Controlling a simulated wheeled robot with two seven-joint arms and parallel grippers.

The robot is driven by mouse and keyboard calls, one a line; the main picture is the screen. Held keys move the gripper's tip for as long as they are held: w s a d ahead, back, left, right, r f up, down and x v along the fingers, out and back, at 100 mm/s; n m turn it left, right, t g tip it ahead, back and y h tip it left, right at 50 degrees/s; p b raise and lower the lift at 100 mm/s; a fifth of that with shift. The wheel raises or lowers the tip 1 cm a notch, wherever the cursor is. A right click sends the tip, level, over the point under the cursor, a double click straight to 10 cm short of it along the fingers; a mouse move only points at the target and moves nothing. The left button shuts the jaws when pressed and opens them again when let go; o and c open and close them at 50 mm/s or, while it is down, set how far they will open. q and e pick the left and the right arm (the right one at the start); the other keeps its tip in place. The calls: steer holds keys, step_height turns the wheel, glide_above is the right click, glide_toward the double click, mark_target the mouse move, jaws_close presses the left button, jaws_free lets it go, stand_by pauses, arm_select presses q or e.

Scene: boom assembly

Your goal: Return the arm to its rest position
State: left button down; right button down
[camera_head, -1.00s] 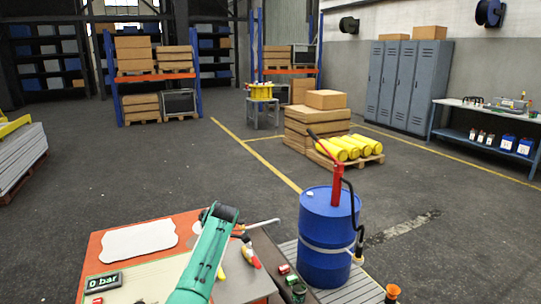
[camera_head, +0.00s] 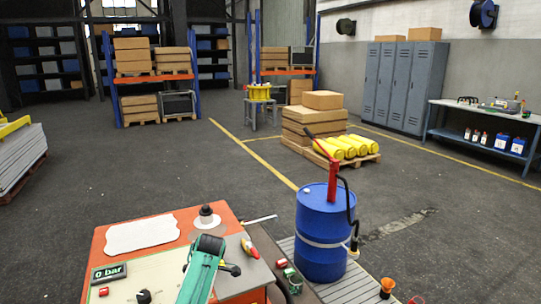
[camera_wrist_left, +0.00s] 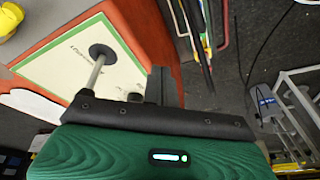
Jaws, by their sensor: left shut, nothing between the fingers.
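My green arm (camera_head: 203,270) reaches up from the bottom of the head view, over an orange-edged bench (camera_head: 100,243). I cannot make out its fingertips clearly there. In the left wrist view my left gripper (camera_wrist_left: 158,84) shows as dark fingers, shut and empty, beyond the green housing. Below it lies the bench with a pale green-bordered panel (camera_wrist_left: 70,62) and a round dark knob on a metal stem (camera_wrist_left: 98,66). The fingers appear apart from the knob. My right gripper is in neither view.
A blue drum (camera_head: 322,235) with a red hand pump (camera_head: 333,183) stands right of the bench on a slatted platform. The floor beyond is mostly open.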

arm_select(q)
steer(key=s+a+f+m, duration=0.1)
steer(key=s+f+m, duration=0.25)
steer(key=s, duration=0.35)
steer(key=s+a+f+m+t+h, duration=0.1)
steer(key=s+f+m, duration=0.1)
steer(key=s+f, duration=0.3)
steer(key=s+a+f+m, duration=0.1)
steer(key=s+f+m, duration=0.15)
steer(key=s, duration=0.55)
steer(key=s+d+r+m+t+h, duration=0.1)
steer(key=s+r+m, duration=0.2)
steer(key=s, duration=0.5)
steer(key=s+r+m+t+h, duration=0.15)
steer(key=s+m, duration=0.25)
steer(key=s, duration=0.4)
steer(key=s+d+r+m, duration=0.1)
steer(key=s+r+m, duration=0.25)
steer(key=s, duration=0.45)
step_height(320, 180, down, 31)
steer(key=s+g, duration=0.1)
steer(key=g, duration=0.1)
steer(key=s+a+f, duration=0.3)
steer(key=s+f, duration=1.6)
steer(key=shift+f+g, duration=0.25)
steer(key=shift+g, duration=0.1)
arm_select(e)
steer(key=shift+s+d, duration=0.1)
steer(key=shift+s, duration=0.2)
